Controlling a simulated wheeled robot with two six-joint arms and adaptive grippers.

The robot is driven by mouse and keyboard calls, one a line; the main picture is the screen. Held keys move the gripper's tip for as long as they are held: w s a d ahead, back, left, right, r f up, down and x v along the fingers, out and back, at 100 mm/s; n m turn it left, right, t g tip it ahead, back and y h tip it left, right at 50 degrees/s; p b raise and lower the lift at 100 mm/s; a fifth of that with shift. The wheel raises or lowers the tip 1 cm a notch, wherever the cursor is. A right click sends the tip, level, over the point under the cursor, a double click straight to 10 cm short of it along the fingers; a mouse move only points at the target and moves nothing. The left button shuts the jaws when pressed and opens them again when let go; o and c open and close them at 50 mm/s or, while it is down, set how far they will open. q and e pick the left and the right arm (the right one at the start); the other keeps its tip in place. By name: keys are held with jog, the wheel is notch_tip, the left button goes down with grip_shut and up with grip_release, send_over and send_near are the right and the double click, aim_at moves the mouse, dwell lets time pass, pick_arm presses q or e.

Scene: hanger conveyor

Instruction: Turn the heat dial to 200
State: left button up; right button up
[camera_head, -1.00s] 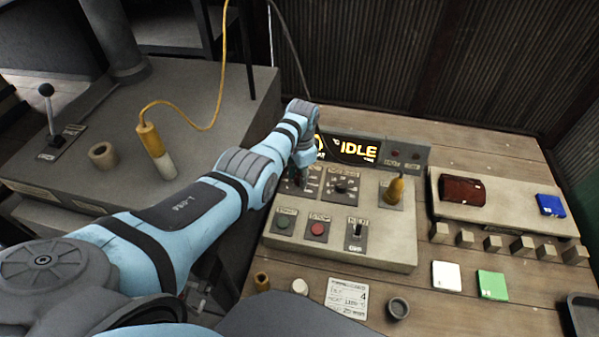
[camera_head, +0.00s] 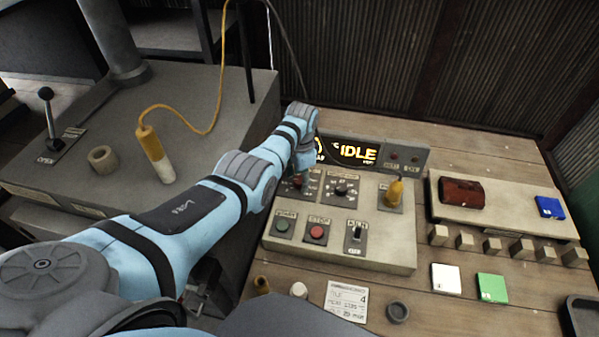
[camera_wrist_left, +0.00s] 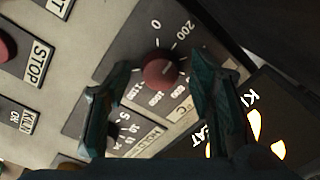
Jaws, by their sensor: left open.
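The heat dial (camera_wrist_left: 161,71) is a red round knob on a dark plate marked °C in the left wrist view. The numbers 0 and 200 stand beyond its far edge. A pale mark shows on its face, but I cannot tell exactly which number it points to. My left gripper (camera_wrist_left: 158,64) is open, one finger on each side of the knob, with no clear contact visible. In the head view the dial (camera_head: 297,183) shows just below my left wrist, which hides part of its plate. My right gripper is in neither view.
Coloured tiles lie to the right.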

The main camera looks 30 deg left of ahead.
aim_at(300, 182)
pick_arm(q)
notch_tip(300, 182, up, 12)
jog(key=shift+s+d, duration=0.15)
jog(key=shift+d, duration=0.1)
jog(key=shift+f, duration=0.15)
